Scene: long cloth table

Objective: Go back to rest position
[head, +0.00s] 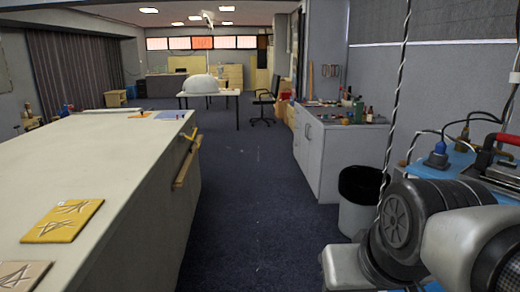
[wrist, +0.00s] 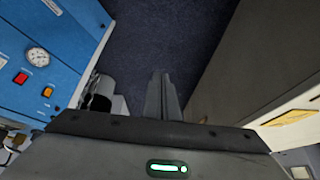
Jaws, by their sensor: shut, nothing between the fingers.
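My gripper (wrist: 163,96) shows in the wrist view, its two dark fingers together with nothing between them. It hangs over open dark floor and touches nothing that I can see. My arm (head: 440,235) is folded at the lower right of the head view, with its grey and dark links close to the camera. The gripper itself does not show in the head view.
A long pale table (head: 90,170) fills the left, with a yellow tile (head: 62,221) near its front. The dark carpet aisle (head: 255,190) is clear. A black-lined bin (head: 358,200) and a grey cabinet (head: 335,155) stand along the right.

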